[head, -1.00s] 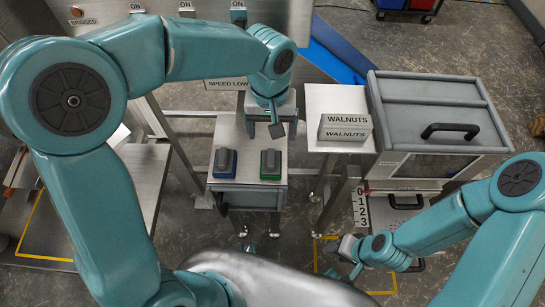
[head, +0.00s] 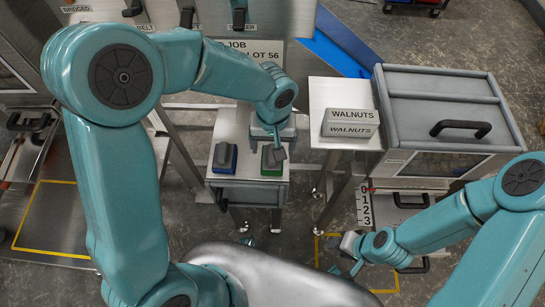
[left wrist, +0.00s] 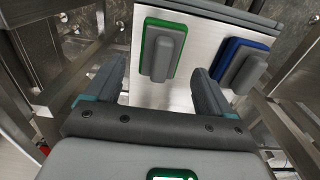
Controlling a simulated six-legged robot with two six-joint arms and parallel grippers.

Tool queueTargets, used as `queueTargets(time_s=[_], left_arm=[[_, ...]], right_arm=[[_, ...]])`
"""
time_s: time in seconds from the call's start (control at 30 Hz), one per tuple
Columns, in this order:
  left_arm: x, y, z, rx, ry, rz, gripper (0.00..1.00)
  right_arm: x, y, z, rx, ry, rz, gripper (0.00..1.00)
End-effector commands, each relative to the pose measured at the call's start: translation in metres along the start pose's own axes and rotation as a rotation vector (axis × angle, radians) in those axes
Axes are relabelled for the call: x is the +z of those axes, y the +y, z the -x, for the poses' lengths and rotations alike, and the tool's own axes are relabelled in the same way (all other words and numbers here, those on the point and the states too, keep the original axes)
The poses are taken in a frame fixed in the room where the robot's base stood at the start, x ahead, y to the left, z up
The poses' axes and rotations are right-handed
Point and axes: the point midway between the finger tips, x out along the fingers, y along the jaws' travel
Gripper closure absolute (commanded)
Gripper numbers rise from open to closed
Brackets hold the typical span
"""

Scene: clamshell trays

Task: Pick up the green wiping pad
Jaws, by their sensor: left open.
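The green wiping pad (head: 266,170) has a grey block handle and lies on a small steel cart top (head: 240,132). The pad also shows in the left wrist view (left wrist: 176,42), its handle ahead of and between my fingers. My left gripper (head: 273,152) is open and empty, just above the pad in the head view, and hides part of it. In the left wrist view its two fingers (left wrist: 158,75) are wide apart and do not visibly touch the handle. My right gripper (head: 343,262) is low at the right; its jaw gap is unclear.
A blue pad (head: 223,158) with a similar handle lies just left of the green one, and in the left wrist view (left wrist: 245,66) it is close to my right-hand finger. A WALNUTS sign (head: 350,123) stands on a side table beside a grey lidded bin (head: 440,90).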

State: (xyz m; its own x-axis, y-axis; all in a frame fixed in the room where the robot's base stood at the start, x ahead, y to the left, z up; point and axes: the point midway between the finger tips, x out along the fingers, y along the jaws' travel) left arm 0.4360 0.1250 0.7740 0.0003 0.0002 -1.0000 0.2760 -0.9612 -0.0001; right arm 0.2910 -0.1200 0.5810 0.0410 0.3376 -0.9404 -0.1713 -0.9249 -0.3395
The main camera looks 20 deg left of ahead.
Motion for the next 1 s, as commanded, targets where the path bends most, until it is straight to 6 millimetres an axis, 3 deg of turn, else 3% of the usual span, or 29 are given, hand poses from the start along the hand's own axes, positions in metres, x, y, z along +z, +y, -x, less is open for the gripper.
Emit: queueTargets(time_s=[0.2,0.5,0.53,0.57,0.7,1.0], left_arm=[[-0.002,-0.002,-0.036,-0.002,-0.005,0.0,0.17],[-0.002,-0.001,-0.043,0.0,-0.002,0.0,0.17],[-0.002,-0.001,-0.043,0.0,-0.002,0.0,0.2],[-0.002,-0.001,-0.043,0.0,-0.002,0.0,0.3],[-0.002,-0.001,-0.042,0.0,-0.002,0.0,0.76],[-0.002,-0.001,-0.041,0.0,-0.001,0.0,0.79]], right_arm=[[0.0,0.001,-0.004,0.0,0.0,0.0,0.57],[0.0,0.001,-0.004,0.0,0.0,0.0,0.57],[0.0,0.001,-0.004,0.0,0.0,0.0,0.57],[0.0,0.001,-0.004,0.0,0.0,0.0,0.57],[0.0,0.001,-0.004,0.0,0.0,0.0,0.57],[0.0,0.001,-0.004,0.0,0.0,0.0,0.57]])
